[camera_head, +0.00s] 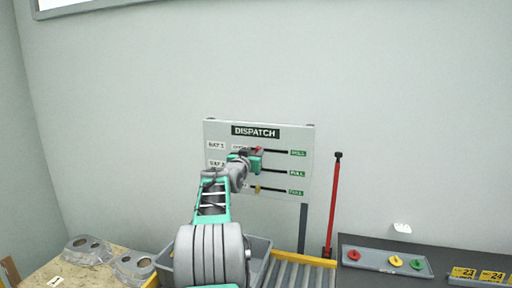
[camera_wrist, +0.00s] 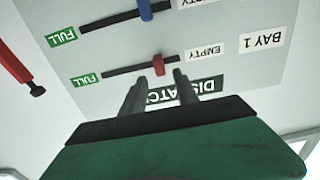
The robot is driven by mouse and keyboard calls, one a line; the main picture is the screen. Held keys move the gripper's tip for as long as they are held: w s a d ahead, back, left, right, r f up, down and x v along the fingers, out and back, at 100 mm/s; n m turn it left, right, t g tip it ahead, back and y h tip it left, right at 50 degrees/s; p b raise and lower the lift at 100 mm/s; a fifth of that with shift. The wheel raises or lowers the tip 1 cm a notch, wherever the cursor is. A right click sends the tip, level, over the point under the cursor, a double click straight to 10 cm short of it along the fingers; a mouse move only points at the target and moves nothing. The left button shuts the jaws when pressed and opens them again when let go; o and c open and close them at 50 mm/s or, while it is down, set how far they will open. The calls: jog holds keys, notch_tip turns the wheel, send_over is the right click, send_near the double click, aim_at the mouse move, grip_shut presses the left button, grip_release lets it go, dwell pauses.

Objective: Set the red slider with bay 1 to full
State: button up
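The dispatch board (camera_head: 222,131) is on the wall side ahead, with several horizontal slots. The red slider (camera_head: 258,149) is in the top slot, in the row of the BAY 1 label (camera_head: 216,145); the green FULL label (camera_head: 298,153) is at the slot's right end. The wrist view shows the board upside down: the red slider (camera_wrist: 158,65) is nearer EMPTY (camera_wrist: 205,52) than FULL (camera_wrist: 85,79). My gripper (camera_head: 254,161) is open and empty. In the wrist view its fingertips (camera_wrist: 160,76) appear on either side of the red slider; contact cannot be told.
The blue slider (camera_wrist: 145,10) is in the neighbouring slot, and a yellow slider (camera_head: 257,189) is in the lowest. A red post (camera_head: 334,205) stands right of the board. Below are a roller conveyor (camera_head: 300,271), castings (camera_head: 88,250) and a tray with coloured pieces (camera_head: 373,261).

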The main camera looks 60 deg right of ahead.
aim_at(257, 149)
jog(key=shift+w+d+p, duration=0.15)
jog(key=shift+d+p, duration=0.15)
jog(key=shift+d, duration=0.6)
jog(key=shift+w+d+p, duration=0.15)
jog(key=shift+d+p, duration=0.1)
jog(key=shift+d, duration=0.6)
jog(key=shift+c, duration=0.6)
grip_shut()
